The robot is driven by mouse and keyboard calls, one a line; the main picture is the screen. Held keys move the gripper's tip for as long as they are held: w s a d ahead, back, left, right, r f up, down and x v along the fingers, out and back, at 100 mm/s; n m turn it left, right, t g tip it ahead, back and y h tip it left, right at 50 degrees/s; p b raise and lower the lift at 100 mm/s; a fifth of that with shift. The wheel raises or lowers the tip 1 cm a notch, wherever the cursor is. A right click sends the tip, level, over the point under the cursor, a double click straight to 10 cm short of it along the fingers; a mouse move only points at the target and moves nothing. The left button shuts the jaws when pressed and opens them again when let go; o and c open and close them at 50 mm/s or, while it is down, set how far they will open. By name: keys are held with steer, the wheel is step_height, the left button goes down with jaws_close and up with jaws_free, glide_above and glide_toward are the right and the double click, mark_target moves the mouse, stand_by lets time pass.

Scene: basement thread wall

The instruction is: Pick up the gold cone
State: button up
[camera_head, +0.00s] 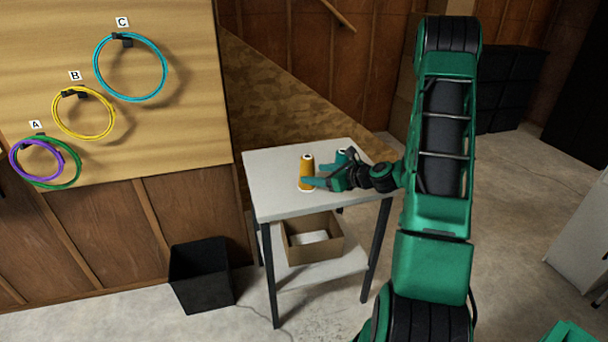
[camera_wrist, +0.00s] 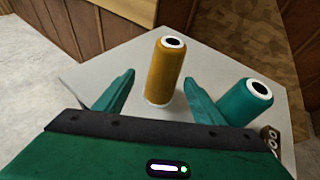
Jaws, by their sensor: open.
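The gold cone (camera_head: 306,172) is a gold thread spool standing upright on the small white table (camera_head: 270,188). In the wrist view the gold cone (camera_wrist: 164,72) stands ahead of my gripper, in line with the gap between the fingers. My gripper (camera_head: 318,183) is open and empty, low over the tabletop, with its fingers pointing towards the cone. In the wrist view my gripper's (camera_wrist: 158,92) green fingers are spread on either side of the cone's lower part. I cannot tell whether either finger touches it.
A teal cone (camera_wrist: 238,104) stands close to the right finger; it also shows behind my gripper in the head view (camera_head: 342,157). A cardboard box (camera_head: 313,240) sits on the lower shelf. A black bin (camera_head: 201,274) stands left of the table. Colored rings hang on the wall board (camera_head: 180,120).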

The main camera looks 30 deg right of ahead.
mark_target(314, 173)
steer(key=x, duration=0.2)
steer(key=d+x, duration=0.1)
steer(key=x, duration=0.1)
steer(key=shift+w+f, duration=0.2)
steer(key=shift+w, duration=0.1)
steer(key=shift+x, duration=2.75)
steer(key=shift+s+a+r, duration=0.1)
steer(key=shift+a, duration=0.05)
steer(key=c, duration=1.2)
